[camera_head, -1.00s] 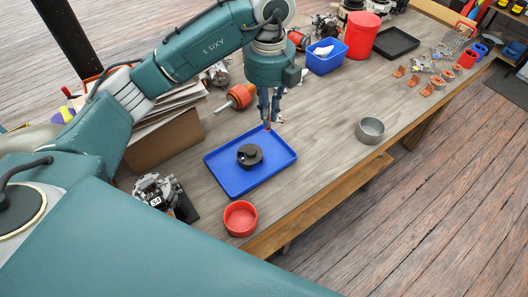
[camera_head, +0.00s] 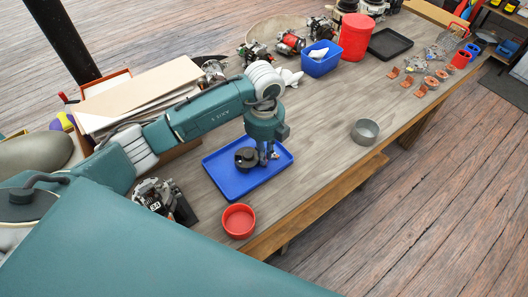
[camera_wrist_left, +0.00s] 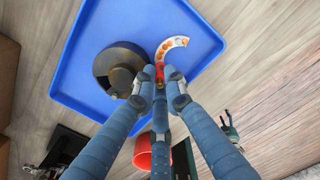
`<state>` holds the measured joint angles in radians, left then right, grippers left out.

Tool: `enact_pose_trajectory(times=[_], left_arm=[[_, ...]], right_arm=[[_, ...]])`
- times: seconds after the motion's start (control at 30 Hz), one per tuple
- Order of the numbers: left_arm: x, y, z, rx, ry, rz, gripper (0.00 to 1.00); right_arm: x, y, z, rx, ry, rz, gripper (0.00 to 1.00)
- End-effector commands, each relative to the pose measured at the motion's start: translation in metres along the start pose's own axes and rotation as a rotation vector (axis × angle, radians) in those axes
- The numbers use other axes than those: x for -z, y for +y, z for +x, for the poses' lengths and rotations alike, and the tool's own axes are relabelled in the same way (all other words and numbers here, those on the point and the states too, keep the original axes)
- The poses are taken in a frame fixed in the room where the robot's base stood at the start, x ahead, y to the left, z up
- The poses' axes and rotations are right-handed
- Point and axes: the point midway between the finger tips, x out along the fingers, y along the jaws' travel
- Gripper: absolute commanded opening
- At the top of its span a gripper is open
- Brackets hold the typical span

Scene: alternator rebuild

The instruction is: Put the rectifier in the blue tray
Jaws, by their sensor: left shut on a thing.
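The blue tray (camera_head: 225,188) lies on the workbench and also fills much of the left wrist view (camera_wrist_left: 75,75). The rectifier (camera_wrist_left: 174,44) is a pale crescent with copper-coloured spots and a red part at its near end. My left gripper (camera_wrist_left: 160,84) is shut on that end. In the head view the gripper (camera_head: 264,161) points down over the tray's right half, and the rectifier is mostly hidden there. Whether the rectifier touches the tray floor I cannot tell. A dark round part (camera_head: 246,157) sits in the tray, left of the gripper. My right gripper is not in view.
A red bowl (camera_head: 238,221) stands just in front of the tray. An alternator unit (camera_head: 160,196) is to its left. A grey metal ring (camera_head: 365,131) is to the right. A blue bin (camera_head: 320,60) and red canister (camera_head: 355,37) stand behind.

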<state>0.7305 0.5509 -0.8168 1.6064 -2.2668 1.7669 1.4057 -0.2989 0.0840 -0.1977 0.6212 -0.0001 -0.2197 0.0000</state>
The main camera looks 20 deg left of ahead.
Motion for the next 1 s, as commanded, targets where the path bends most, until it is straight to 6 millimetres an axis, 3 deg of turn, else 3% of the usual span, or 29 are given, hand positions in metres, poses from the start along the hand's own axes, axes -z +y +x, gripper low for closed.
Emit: enact_pose_trajectory(times=[0.4,0.43,0.47,0.77,0.87,1.0], left_arm=[[0.0,0.0,0.009,-0.001,0.0,0.0,0.0],[0.0,0.0,0.008,-0.001,0.0,0.0,0.17],[0.0,0.001,0.008,-0.002,0.001,-0.001,0.18],[0.001,0.002,0.009,-0.006,0.004,-0.001,0.18],[0.002,0.002,0.002,-0.007,0.005,0.0,0.18],[0.0,0.001,-0.016,-0.002,0.0,0.0,0.18]], right_arm=[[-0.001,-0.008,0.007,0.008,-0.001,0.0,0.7],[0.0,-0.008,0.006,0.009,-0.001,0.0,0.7],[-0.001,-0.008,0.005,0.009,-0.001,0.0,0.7],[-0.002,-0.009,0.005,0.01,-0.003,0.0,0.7],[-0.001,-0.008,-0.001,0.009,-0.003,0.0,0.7],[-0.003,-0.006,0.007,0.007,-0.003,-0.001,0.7]])
